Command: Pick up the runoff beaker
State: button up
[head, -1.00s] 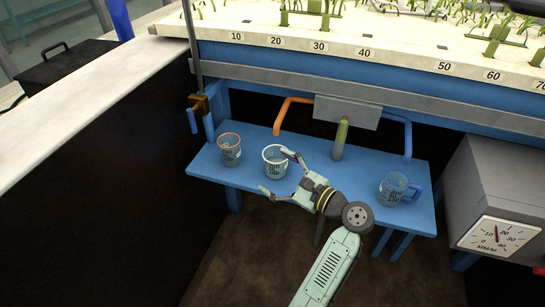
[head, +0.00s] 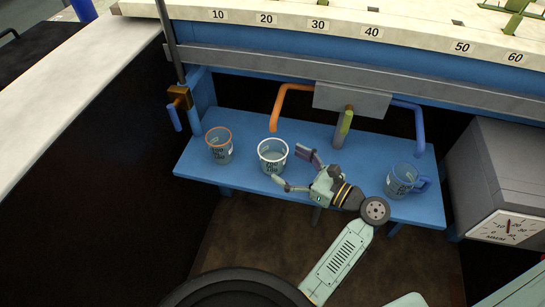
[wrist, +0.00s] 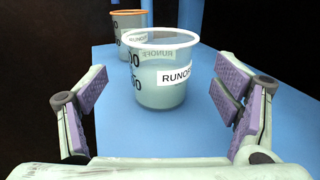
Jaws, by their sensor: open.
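The runoff beaker (head: 272,157) is a clear cup with a white rim, upright on the blue shelf (head: 330,185). In the wrist view the beaker (wrist: 162,80) stands ahead, near the middle, with a RUNOFF label facing right and some pale liquid inside. My gripper (head: 292,168) is open and empty just right of the beaker in the head view, its fingers pointing towards it. In the wrist view my gripper's fingers (wrist: 165,98) lie left and right of the beaker's line, with the beaker beyond the tips and apart from them.
An orange-rimmed beaker (head: 219,146) stands left of the runoff beaker, behind it in the wrist view (wrist: 127,22). A blue-handled jug (head: 402,181) stands at the shelf's right.

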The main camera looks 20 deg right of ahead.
aim_at(264, 148)
jog(key=x, duration=0.3)
jog(key=p+x, duration=0.1)
jog(key=x, duration=0.2)
jog(key=shift+r, duration=0.2)
jog(key=c, duration=1.3)
jog(key=shift+r+p, duration=0.3)
jog(key=shift+p, duration=0.1)
